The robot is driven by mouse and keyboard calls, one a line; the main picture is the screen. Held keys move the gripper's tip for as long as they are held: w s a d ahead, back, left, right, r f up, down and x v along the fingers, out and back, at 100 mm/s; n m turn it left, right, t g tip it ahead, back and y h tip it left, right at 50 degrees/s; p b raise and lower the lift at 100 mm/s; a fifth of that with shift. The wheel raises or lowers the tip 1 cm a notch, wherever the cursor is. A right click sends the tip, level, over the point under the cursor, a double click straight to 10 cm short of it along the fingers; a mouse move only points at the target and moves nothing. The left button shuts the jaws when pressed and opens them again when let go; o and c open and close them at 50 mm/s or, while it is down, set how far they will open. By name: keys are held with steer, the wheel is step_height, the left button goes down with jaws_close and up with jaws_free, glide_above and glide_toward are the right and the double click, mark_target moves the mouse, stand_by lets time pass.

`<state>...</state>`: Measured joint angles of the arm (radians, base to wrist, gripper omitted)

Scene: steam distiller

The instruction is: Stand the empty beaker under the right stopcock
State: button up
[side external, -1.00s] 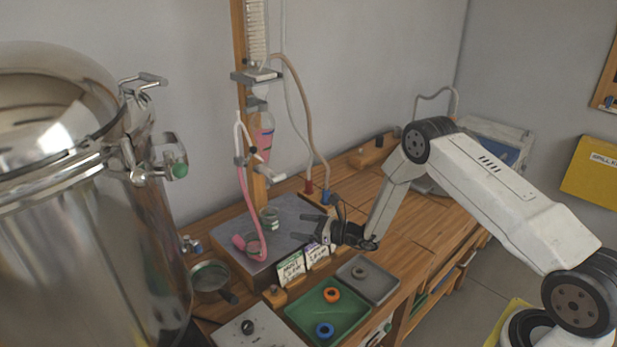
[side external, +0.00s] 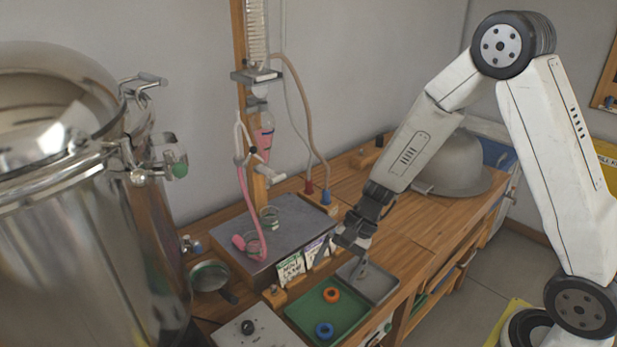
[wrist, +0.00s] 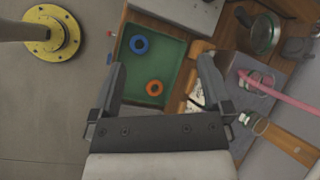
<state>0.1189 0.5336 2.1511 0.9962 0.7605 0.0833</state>
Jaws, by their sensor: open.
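A clear glass beaker (side external: 269,218) stands on the grey platform, below the stopcock (side external: 268,174) on the post; I cannot tell if it is empty. A second glass (side external: 253,243), nearer the front left, has the pink hose at it. Both also show in the wrist view: the hose glass (wrist: 257,84) and the other glass (wrist: 256,123). My gripper (side external: 343,262) is open and empty, pointing down over the front trays, in front of and right of both glasses. In the wrist view, my gripper (wrist: 161,63) spans the green tray.
The green tray (side external: 305,318) holds an orange ring (side external: 331,295) and a blue ring (side external: 324,331). A grey tray (side external: 385,287) lies beside it. Label cards (side external: 290,268) stand along the platform's front. A steel vessel (side external: 80,240) fills the left.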

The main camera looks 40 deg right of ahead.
steer(key=s+d+r+n+t+h, duration=0.2)
steer(key=s+d+r+n+h, duration=0.3)
steer(key=s+n, duration=0.4)
steer(key=shift+d+r+n+h, duration=0.25)
steer(key=shift+d+n+h, duration=0.2)
steer(key=shift+n+h, duration=0.8)
